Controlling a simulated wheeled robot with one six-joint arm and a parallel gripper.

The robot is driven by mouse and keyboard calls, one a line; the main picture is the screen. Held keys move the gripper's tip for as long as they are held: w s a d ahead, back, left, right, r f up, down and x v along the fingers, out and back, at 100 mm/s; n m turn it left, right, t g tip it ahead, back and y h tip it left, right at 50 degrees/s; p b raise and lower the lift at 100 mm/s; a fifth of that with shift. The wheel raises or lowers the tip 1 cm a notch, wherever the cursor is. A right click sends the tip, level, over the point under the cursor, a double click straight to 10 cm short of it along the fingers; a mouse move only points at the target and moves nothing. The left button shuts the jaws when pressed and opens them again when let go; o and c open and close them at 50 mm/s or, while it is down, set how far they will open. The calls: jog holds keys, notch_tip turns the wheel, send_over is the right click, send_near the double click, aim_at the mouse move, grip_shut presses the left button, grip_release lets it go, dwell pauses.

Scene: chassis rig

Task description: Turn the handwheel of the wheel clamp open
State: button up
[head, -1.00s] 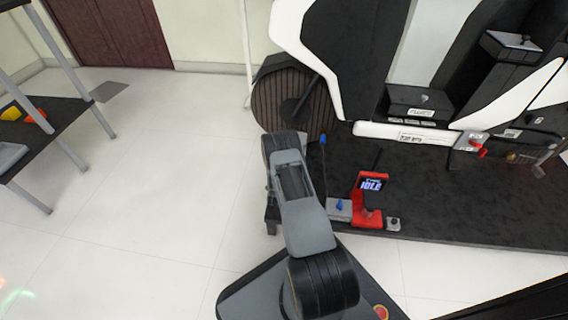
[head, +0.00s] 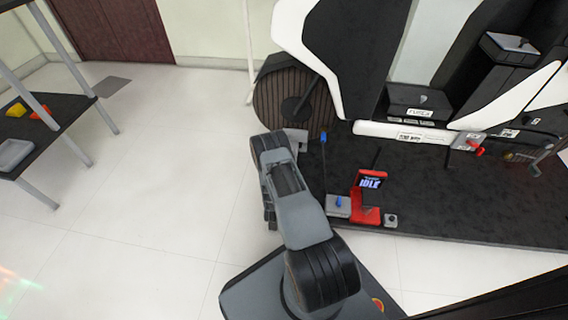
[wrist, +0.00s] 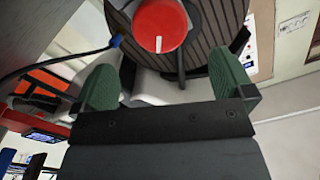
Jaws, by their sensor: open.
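A round red knob with a white line on its face, which looks like the handwheel (wrist: 160,26), stands in front of the dark ribbed wheel (wrist: 196,35) in the wrist view. My gripper (wrist: 164,82) is open, with its green fingers spread below and to either side of the knob. Nothing is between the fingers, and they are apart from the knob. In the head view the ribbed wheel (head: 268,103) is beyond my arm. The red knob and my gripper are not visible there, and the clamp body cannot be made out clearly.
A blue-ended cable (wrist: 65,62) runs left of the knob.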

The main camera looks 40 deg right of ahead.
jog(key=shift+p+v, duration=0.65)
jog(key=shift+v, duration=2.05)
jog(key=s+d+r+m+t+y, duration=0.1)
jog(key=s+d+r+m+y, duration=0.1)
jog(key=d+m+y, duration=0.3)
jog(key=w+d+b, duration=0.1)
jog(key=w, duration=0.2)
jog(key=w+d+f+n+b, duration=0.1)
jog(key=w+b, duration=0.1)
jog(key=w, duration=0.2)
jog(key=w+d+f+n+y+b, duration=0.1)
jog(key=w, duration=0.3)
jog(key=shift+d+f+b, duration=0.2)
jog(key=shift+d+b, duration=0.1)
jog(key=shift+b, duration=0.1)
jog(key=shift+w+d, duration=0.25)
jog(key=shift+w, duration=0.15)
jog(key=c, duration=0.9)
